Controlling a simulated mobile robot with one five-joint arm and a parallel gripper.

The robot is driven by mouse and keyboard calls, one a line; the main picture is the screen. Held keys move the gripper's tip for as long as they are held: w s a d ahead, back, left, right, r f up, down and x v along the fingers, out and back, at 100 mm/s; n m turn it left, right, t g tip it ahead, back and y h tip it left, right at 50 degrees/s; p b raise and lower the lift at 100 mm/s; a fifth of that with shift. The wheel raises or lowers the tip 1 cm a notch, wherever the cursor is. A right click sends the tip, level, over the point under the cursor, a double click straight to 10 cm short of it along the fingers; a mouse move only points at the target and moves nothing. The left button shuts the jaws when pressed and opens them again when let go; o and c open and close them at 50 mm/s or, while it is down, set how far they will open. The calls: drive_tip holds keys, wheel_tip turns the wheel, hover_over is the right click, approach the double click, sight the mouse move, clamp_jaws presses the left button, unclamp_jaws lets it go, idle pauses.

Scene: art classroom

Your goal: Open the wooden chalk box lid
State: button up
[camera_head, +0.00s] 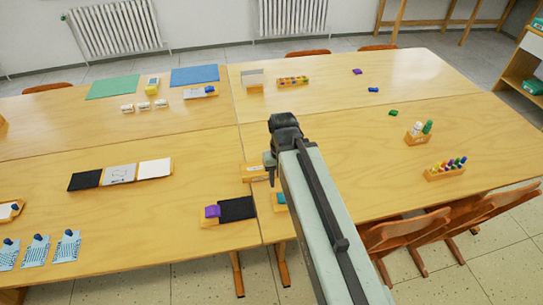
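A small light-wood box (253,173), which may be the chalk box, lies near the middle table seam, just left of my gripper. My gripper (270,178) points down at its right end. The arm and gripper hide that end of the box, and its lid cannot be made out clearly. I cannot tell whether the gripper touches the box or whether its fingers are apart.
A wooden tray with a teal item (280,200) is partly hidden by my arm. A rack of markers (445,170) stands right. Wooden chairs (400,232) stand at the front right edge.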

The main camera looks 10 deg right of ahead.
sight(259, 166)
drive_tip(key=w+r+m+p, duration=0.1)
drive_tip(key=w+m, duration=0.2)
drive_tip(key=w, duration=0.1)
drive_tip(key=w+r+m+p, duration=0.1)
drive_tip(key=w+m, duration=0.1)
drive_tip(key=w, duration=0.3)
drive_tip(key=w+r+m+p, duration=0.1)
drive_tip(key=w+m, duration=0.2)
drive_tip(key=w, duration=0.2)
drive_tip(key=shift+w+d+m, duration=0.15)
drive_tip(key=shift+d+m, duration=0.05)
drive_tip(key=shift+m, duration=0.1)
drive_tip(key=shift+w+m, duration=0.25)
drive_tip(key=shift+m, duration=0.05)
drive_tip(key=shift+s+f+b, duration=0.15)
drive_tip(key=shift+f+b, duration=0.15)
drive_tip(key=shift+b, duration=0.05)
wheel_tip(259, 166, down, 8)
drive_tip(key=b, duration=0.7)
drive_tip(key=shift+r+b, duration=0.2)
drive_tip(key=shift+b, duration=0.1)
drive_tip(key=shift+r, duration=0.1)
clamp_jaws()
